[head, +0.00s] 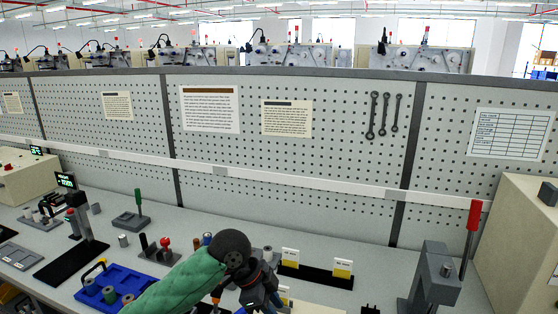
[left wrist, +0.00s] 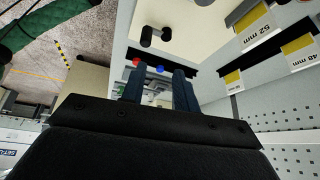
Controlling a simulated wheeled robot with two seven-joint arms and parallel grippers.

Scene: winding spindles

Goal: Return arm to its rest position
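My left arm, in a green quilted sleeve, reaches in from the bottom of the head view over the bench. Its black wrist and left gripper (head: 258,288) hang low over the middle of the bench, beside a black label strip. In the left wrist view the two dark fingers of the left gripper (left wrist: 164,75) stand apart, with nothing visibly held between them. A red knob (left wrist: 135,62) and a blue knob (left wrist: 159,68) show near the fingertips; I cannot tell whether the fingers touch them. My right gripper is not in view.
The black strip (head: 318,276) carries white-and-yellow size labels. A blue tray (head: 128,276) with spools lies left of my arm. A grey press (head: 433,275) with a red-handled lever (head: 473,222) stands at right. A perforated panel (head: 340,170) closes the back.

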